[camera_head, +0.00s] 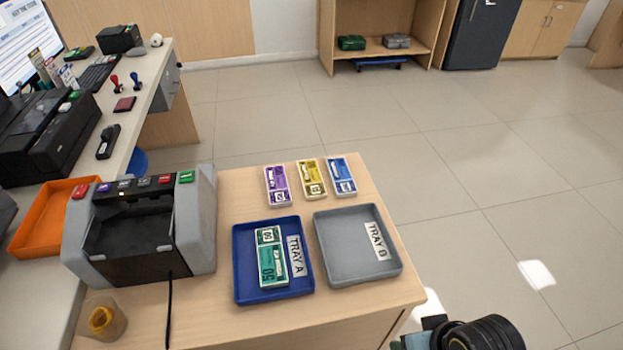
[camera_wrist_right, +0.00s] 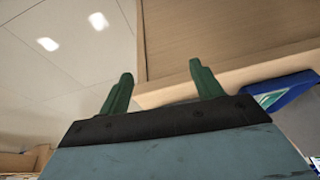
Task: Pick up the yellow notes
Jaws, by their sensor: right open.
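The yellow notes (camera_head: 312,178) lie flat on the wooden counter in the head view. They are the middle bundle of a row, between purple notes (camera_head: 277,186) and blue notes (camera_head: 342,176), behind the trays. My right gripper shows in the right wrist view (camera_wrist_right: 160,88) with its two green fingers apart and nothing between them. In the head view only part of my right arm shows at the bottom right, off the counter's right edge and well away from the yellow notes. My left gripper is in neither view.
Blue Tray A (camera_head: 242,290) holds a green bundle (camera_head: 271,258). Grey Tray B (camera_head: 345,262) is empty. A note-counting machine (camera_head: 195,225) with a black cord stands left of them. An orange tray (camera_head: 32,235) and a small jar (camera_head: 104,320) are further left. Open floor lies to the right.

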